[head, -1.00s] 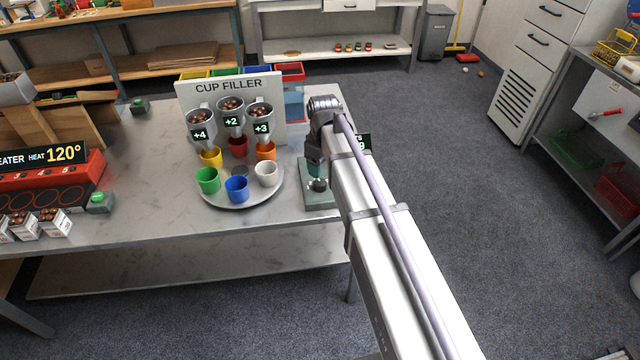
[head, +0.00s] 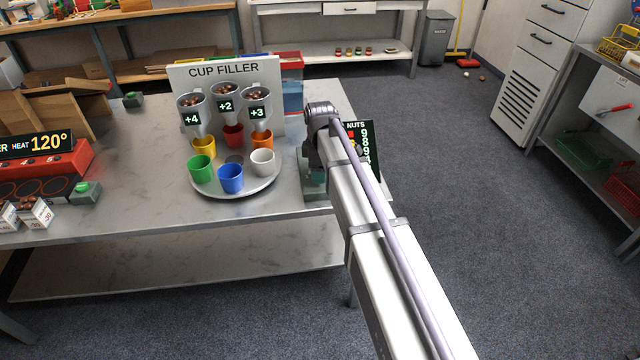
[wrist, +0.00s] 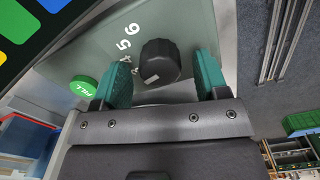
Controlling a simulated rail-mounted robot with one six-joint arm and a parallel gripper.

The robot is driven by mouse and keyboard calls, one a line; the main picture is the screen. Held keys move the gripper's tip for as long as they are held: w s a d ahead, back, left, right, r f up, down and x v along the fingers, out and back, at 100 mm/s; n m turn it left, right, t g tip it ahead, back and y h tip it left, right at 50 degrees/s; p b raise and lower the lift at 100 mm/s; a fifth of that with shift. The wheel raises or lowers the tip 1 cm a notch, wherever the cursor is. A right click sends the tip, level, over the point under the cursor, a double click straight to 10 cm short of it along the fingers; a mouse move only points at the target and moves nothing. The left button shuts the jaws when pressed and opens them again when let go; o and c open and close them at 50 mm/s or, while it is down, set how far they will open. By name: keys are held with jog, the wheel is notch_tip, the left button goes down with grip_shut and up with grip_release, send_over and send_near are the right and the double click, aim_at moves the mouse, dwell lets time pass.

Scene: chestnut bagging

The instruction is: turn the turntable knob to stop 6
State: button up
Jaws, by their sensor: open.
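In the wrist view the black turntable knob (wrist: 160,60) stands on a grey-green panel (wrist: 100,48). The numerals 5 and 6 are printed to its upper left. A small white mark shows on the knob's lower side; I cannot tell which stop it reads. My gripper (wrist: 163,66) is open, its teal fingers on either side of the knob; I cannot tell whether they touch it. In the head view the turntable (head: 240,194) carries green, blue, white, yellow, red and orange cups. There my arm hides the knob and most of the gripper.
A green FILL button (wrist: 82,87) sits on the panel just left of the left finger. The cup filler board (head: 219,70) with its hoppers stands behind the turntable. A NUTS display (head: 361,142) is partly behind my arm. The table (head: 135,185) has bare room left of the turntable.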

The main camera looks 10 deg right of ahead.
jog(key=shift+f, duration=0.3)
jog(key=shift+c, duration=0.4)
jog(key=c, duration=0.8)
jog(key=shift+c, duration=0.2)
